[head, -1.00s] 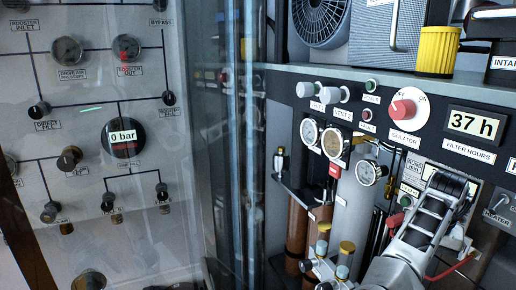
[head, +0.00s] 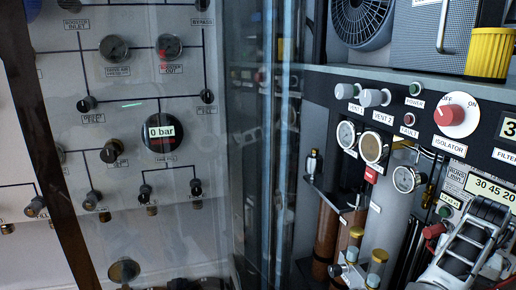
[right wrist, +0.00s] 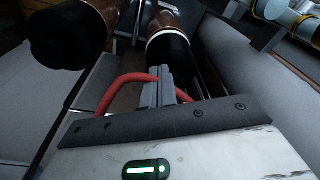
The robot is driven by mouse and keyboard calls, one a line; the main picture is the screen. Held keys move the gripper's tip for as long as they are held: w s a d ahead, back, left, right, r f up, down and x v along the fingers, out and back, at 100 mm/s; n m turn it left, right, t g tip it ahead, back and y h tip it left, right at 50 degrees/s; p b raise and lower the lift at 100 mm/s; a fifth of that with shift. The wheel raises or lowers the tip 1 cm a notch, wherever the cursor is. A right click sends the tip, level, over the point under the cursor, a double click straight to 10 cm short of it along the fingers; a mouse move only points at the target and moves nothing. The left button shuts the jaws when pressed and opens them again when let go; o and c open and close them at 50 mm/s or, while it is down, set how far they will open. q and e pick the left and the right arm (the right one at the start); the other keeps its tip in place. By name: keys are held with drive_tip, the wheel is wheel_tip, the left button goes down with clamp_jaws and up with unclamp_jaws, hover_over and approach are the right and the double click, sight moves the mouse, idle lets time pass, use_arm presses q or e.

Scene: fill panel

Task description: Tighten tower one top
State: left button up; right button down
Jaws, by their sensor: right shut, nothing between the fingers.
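Two brown tower cylinders stand low in the compressor bay in the head view; one (head: 326,235) is clear at the left. I cannot tell which is tower one. In the right wrist view a brown cylinder with a black end and white ring (right wrist: 170,45) lies just beyond my right gripper (right wrist: 163,72). A second brown cylinder with a broad black end (right wrist: 60,40) is at upper left. My right gripper's grey fingers are shut and empty. In the head view my right arm is at the lower right, its fingertips not clearly visible. My left gripper is not in view.
Gauges (head: 374,148), vent knobs (head: 375,97) and the red isolator knob (head: 451,115) crowd the panel. Small yellow-topped cylinders (head: 377,255) stand low down. Red curved tubing (right wrist: 110,92) lies close around my right fingers. A glass edge (head: 262,150) divides the bay from the left panel.

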drive_tip(key=shift+w, duration=0.15)
drive_tip(key=shift+w+a, duration=0.15)
idle(0.4)
drive_tip(key=shift+w+a, duration=0.2)
drive_tip(key=shift+a, duration=0.1)
drive_tip(key=shift+w+a, duration=0.25)
drive_tip(key=shift+w+a, duration=0.1)
drive_tip(key=shift+w, duration=0.1)
drive_tip(key=shift+a, duration=0.15)
idle(0.4)
drive_tip(key=shift+s+a+r, duration=0.1)
drive_tip(key=shift+s+a, duration=0.05)
drive_tip(key=shift+a, duration=0.05)
wheel_tip(320, 180, up, 6)
drive_tip(key=shift+w+d, duration=0.2)
drive_tip(key=shift+d, duration=0.1)
